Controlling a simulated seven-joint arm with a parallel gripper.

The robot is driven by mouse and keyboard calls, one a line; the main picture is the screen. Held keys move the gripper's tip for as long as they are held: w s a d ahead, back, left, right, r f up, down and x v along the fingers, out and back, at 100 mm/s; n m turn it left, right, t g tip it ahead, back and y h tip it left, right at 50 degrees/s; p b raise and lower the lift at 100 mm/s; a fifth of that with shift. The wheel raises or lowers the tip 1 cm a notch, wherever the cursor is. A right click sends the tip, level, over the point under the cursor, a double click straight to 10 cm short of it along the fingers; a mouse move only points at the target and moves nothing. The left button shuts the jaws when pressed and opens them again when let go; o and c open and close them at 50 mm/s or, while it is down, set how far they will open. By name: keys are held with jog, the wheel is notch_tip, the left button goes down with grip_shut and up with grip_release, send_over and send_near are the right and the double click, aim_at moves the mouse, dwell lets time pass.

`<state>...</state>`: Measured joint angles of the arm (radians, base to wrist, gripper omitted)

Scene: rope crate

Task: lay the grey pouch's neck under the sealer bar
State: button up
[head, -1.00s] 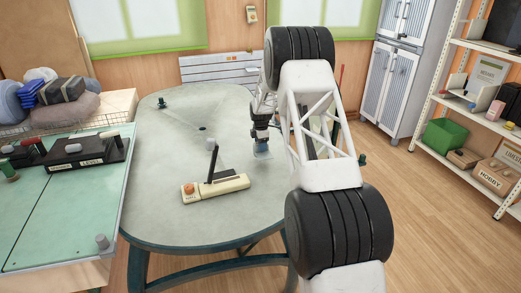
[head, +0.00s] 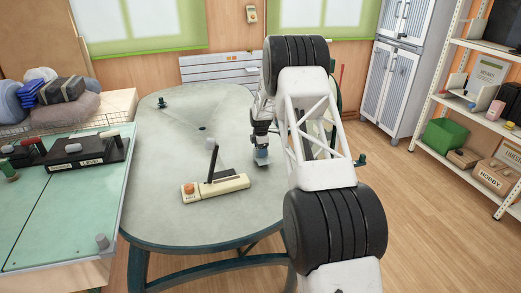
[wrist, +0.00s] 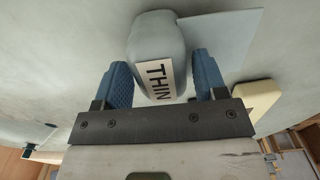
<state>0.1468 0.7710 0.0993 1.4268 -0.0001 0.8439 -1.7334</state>
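The grey pouch (wrist: 156,40) shows in the wrist view with a white label reading THIN and a flat, pale neck (wrist: 228,38) reaching to the upper right. My gripper (wrist: 163,75) has its two blue fingers on either side of the pouch body, with a narrow gap showing at the right finger; it looks open. In the head view my gripper (head: 262,154) is low over the table, right of the sealer, and mostly hides the pouch. The sealer (head: 216,188) has a cream base, an orange knob and a dark bar (head: 212,160) raised upright. The sealer's cream end (wrist: 256,100) also shows in the wrist view.
The grey oval table (head: 165,150) is clear around the sealer. A small dark object (head: 161,103) stands at its far left. Shelving (head: 450,70) stands at right.

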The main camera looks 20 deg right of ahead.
jog(key=shift+o, duration=0.9)
jog(key=shift+s+a+r, duration=0.1)
jog(key=shift+r, duration=3.75)
